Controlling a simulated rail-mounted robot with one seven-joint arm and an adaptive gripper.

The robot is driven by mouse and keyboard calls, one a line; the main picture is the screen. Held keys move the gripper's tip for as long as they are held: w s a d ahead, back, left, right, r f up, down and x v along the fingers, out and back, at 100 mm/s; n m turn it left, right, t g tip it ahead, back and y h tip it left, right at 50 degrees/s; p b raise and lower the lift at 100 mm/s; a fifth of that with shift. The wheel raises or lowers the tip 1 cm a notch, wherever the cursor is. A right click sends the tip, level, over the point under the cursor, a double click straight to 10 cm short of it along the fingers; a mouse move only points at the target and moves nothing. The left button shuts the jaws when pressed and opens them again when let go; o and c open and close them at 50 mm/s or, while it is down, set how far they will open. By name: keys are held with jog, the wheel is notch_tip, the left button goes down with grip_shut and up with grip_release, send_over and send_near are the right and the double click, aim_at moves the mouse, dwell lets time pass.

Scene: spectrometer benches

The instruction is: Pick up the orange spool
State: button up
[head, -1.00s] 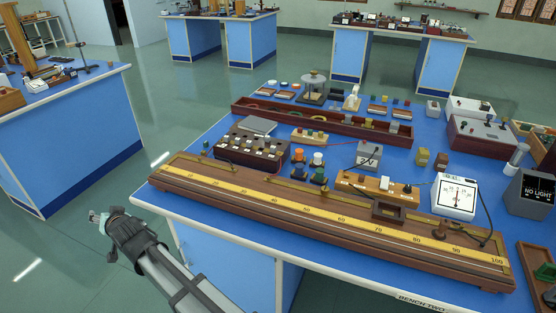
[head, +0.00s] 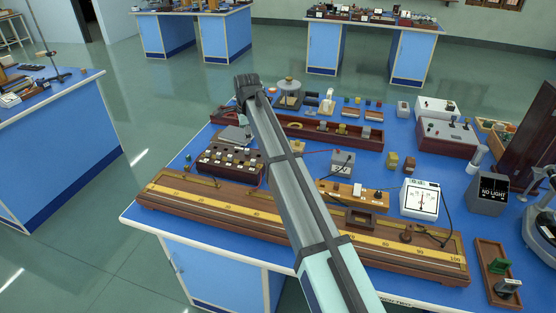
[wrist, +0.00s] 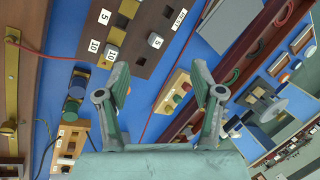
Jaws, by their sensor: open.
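I cannot make out the orange spool in either current view. In the head view my arm crosses the middle of the bench and covers the spot where it stood among other spools. My gripper (wrist: 160,82) is open in the wrist view, its two fingers wide apart with nothing between them. It hangs over the blue bench top, near a dark plug box (wrist: 135,35) and a small board with coloured knobs (wrist: 175,92). Dark blue spools or knobs (wrist: 75,86) stand to the left of the gripper. In the head view the fingers do not show.
A long metre-scale board (head: 205,196) lies along the front edge. A dark plug box (head: 228,163) is left of my arm. A white dial meter (head: 420,199), a grey sensor box (head: 488,195) and a long wooden tray (head: 345,138) crowd the bench. A red wire (wrist: 150,95) crosses below my gripper.

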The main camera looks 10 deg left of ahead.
jog(key=w+d+r+m+g+h+p, duration=0.1)
jog(key=d+m+g, duration=0.1)
jog(key=d, duration=0.4)
jog(key=d+r+m+g+h+p, duration=0.1)
jog(key=d+m+p, duration=0.15)
jog(key=d, duration=0.35)
notch_tip(320, 180, down, 12)
jog(key=p, duration=0.2)
jog(key=shift+f+p, duration=0.15)
jog(key=shift+p, duration=0.2)
jog(key=shift+f+p, duration=1.25)
jog(key=shift+f, duration=1.4)
jog(key=shift+s, duration=0.1)
grip_shut()
